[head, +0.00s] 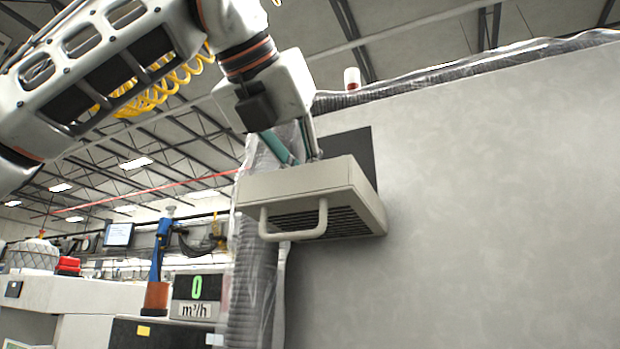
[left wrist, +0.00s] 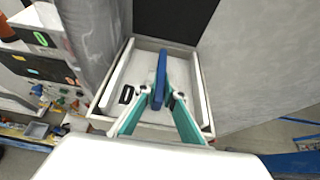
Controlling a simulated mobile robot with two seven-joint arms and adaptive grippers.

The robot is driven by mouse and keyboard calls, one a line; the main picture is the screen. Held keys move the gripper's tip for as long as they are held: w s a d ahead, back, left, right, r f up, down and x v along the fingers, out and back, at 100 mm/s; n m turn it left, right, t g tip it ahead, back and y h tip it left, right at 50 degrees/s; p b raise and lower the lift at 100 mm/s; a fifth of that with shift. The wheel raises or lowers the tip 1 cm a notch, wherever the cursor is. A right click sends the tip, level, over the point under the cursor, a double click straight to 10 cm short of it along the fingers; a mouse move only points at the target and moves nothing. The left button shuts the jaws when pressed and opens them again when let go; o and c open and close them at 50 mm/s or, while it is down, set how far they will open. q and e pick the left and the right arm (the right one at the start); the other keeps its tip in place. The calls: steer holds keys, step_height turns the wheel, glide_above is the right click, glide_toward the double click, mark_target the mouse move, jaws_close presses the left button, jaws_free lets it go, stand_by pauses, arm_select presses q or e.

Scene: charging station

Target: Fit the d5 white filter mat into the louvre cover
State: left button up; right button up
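The louvre cover (head: 290,187) is a beige box with a front handle and dark slats underneath, standing out from the grey wall. In the left wrist view its open side faces the camera, showing its rim (left wrist: 207,119). A white panel, apparently the filter mat (left wrist: 143,77), lies within the rim, with a dark mark and a blue upright grip (left wrist: 161,72). I cannot tell how deep it sits. My left gripper (head: 302,160) reaches down into the cover from above; its teal fingers (left wrist: 162,98) close on the blue grip. My right gripper is not in view.
A dark square panel (head: 358,147) is on the wall behind the cover. A plastic-wrapped duct (head: 256,240) runs down left of it. A display (head: 197,292) reads 0 m³/h at lower left. The wall to the right is clear.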

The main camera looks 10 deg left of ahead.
arm_select(q)
steer(key=o, duration=0.5)
steer(key=v, duration=1.2)
steer(key=shift+w, duration=0.1)
